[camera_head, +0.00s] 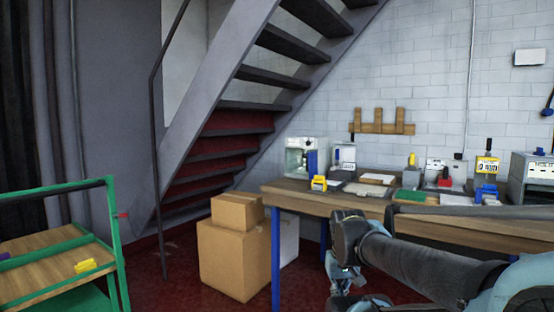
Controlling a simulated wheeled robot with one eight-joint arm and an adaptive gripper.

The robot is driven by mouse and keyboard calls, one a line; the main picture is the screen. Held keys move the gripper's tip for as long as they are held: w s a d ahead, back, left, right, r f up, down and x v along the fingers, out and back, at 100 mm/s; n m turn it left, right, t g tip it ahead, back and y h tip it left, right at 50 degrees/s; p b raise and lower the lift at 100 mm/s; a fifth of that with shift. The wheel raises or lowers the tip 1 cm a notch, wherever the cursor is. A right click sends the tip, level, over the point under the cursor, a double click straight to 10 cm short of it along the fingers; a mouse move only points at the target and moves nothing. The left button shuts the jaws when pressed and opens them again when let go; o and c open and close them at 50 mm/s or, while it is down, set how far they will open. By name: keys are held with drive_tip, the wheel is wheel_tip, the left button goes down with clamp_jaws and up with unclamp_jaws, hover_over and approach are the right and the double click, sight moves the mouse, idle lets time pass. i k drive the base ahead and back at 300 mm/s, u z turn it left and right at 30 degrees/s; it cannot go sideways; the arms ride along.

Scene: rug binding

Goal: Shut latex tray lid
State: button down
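No tray or lid can be named for certain as the latex tray; the items on the workbench are small and far off. A wooden-topped workbench (290,192) with blue legs stands at the right. Flat pieces lie on it: a pale board (378,179), a whitish flat piece (366,190) and a green flat piece (410,195). My arm crosses the lower right in front of the bench. My gripper (345,275) hangs low before the bench front, apart from the items on top. Its fingers are too small and partly cut off to show if they are open.
A clear-sided box-like unit (300,157) and a grey machine (446,172) stand on the bench. Cardboard boxes (235,255) are stacked left of it. A green-framed cart (117,235) holds a yellow item (85,266). Stairs (245,120) rise behind. Red floor shows between cart and boxes.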

sight(312, 157)
drive_tip(key=u, duration=0.05)
drive_tip(key=i, duration=1)
